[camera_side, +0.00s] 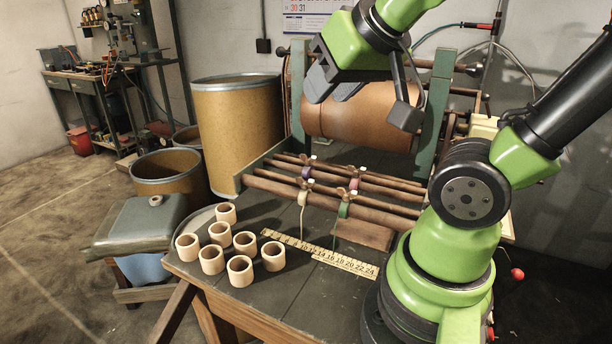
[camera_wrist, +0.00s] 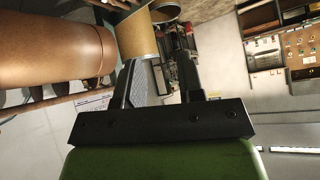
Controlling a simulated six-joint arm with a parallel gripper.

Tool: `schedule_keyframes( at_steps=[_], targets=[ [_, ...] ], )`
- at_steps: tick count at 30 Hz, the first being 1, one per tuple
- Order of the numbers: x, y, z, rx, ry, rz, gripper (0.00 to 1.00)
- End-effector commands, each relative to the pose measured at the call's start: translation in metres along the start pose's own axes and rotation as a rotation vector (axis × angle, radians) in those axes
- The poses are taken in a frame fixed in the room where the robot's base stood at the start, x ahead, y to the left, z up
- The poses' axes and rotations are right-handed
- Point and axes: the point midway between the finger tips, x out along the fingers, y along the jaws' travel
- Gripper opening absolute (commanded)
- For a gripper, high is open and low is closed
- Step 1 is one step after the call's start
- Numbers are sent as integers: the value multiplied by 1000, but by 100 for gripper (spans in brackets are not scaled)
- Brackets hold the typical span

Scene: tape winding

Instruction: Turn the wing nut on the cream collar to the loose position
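The cream collar (camera_side: 303,196) sits on the front rod of the rack, left of a green collar (camera_side: 343,208). Small pale wing-nut shapes show near its top, too small to read whether loose or tight. A purple collar (camera_side: 306,172) and a dark red collar (camera_side: 354,184) sit on rods behind. My gripper (camera_side: 372,106) is high above the rack, in front of the large brown roll. Its fingers are apart with nothing between them. The wrist view also shows the spread, empty gripper (camera_wrist: 158,58). The collars cannot be made out in the wrist view.
The brown roll (camera_side: 362,118) hangs between green posts behind the rods; it also shows in the wrist view (camera_wrist: 55,48). Several wooden rings (camera_side: 240,270) stand on the bench at front left. A yellow ruler (camera_side: 318,252) lies before the rack. Drums (camera_side: 240,125) stand at left.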

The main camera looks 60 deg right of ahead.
Motion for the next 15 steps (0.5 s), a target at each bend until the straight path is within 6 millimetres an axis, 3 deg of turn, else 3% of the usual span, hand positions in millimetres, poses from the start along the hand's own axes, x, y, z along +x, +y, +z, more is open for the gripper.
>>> schedule_keyframes(
  at_steps=[3, 8, 11, 15],
  targets=[
    [18, 23, -40, -58, 146, 129, 35],
    [43, 32, -74, -190, 252, 142, 35],
    [63, 32, -77, -277, 228, 85, 35],
    [92, 35, -56, -371, 76, -27, 35]
  ],
)
